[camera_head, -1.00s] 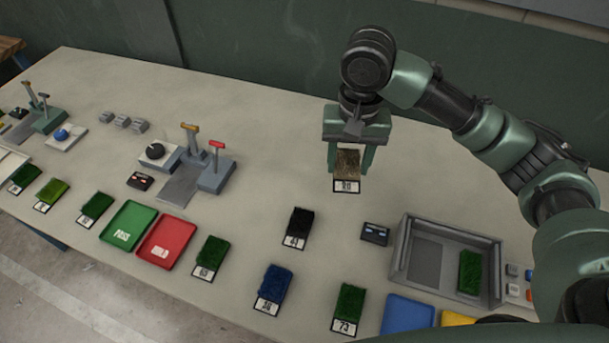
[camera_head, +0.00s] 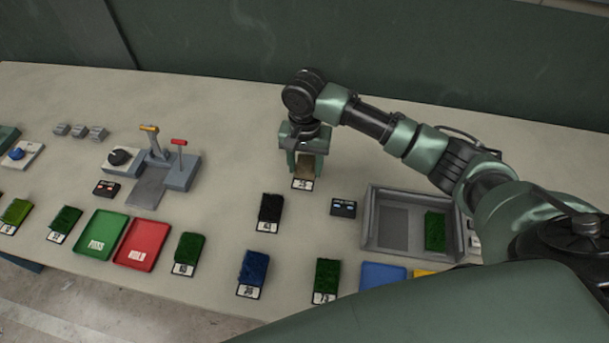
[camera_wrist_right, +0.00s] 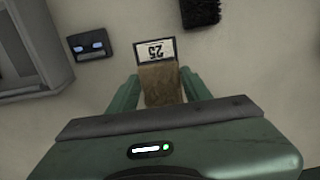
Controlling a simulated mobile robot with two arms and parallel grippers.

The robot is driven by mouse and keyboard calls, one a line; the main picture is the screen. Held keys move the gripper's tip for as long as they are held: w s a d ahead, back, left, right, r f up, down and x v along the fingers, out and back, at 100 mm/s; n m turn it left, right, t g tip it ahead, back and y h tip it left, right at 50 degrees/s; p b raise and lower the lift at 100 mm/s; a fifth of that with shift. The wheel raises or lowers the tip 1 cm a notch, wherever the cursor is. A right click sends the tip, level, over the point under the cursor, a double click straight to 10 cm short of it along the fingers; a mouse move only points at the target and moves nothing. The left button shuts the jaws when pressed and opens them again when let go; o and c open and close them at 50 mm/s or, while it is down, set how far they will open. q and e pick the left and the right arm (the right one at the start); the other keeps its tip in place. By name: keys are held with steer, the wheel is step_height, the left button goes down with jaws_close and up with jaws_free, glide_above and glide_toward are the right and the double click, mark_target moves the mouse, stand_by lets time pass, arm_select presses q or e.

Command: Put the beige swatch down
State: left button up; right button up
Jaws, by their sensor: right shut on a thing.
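The beige swatch (camera_head: 306,167) is between the fingers of my right gripper (camera_head: 306,166), with its white number label (camera_head: 302,184) toward the front edge of the table. In the right wrist view the swatch (camera_wrist_right: 160,82) sits between the green fingers, label outward. My right gripper is shut on it, fingers pointing down at a bare part of the table. The swatch is at or close to the tabletop; I cannot tell whether it touches. My left gripper is not in view.
A black swatch (camera_head: 270,208) lies in front and to the left. A small dark display box (camera_head: 343,208) and a grey tray (camera_head: 372,222) with a green swatch stand to the right. Green (camera_head: 98,235) and red (camera_head: 145,245) trays are at left. The table behind the gripper is clear.

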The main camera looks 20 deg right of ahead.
mark_target(305, 179)
steer(key=shift+f, duration=0.8)
step_height(305, 179, down, 3)
steer(key=shift+f, duration=0.2)
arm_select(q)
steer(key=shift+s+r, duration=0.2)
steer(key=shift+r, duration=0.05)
arm_select(e)
steer(key=shift+f, duration=0.3)
arm_select(q)
steer(key=shift+p, duration=0.3)
arm_select(e)
steer(key=shift+f, duration=0.1)
steer(key=o, duration=1.3)
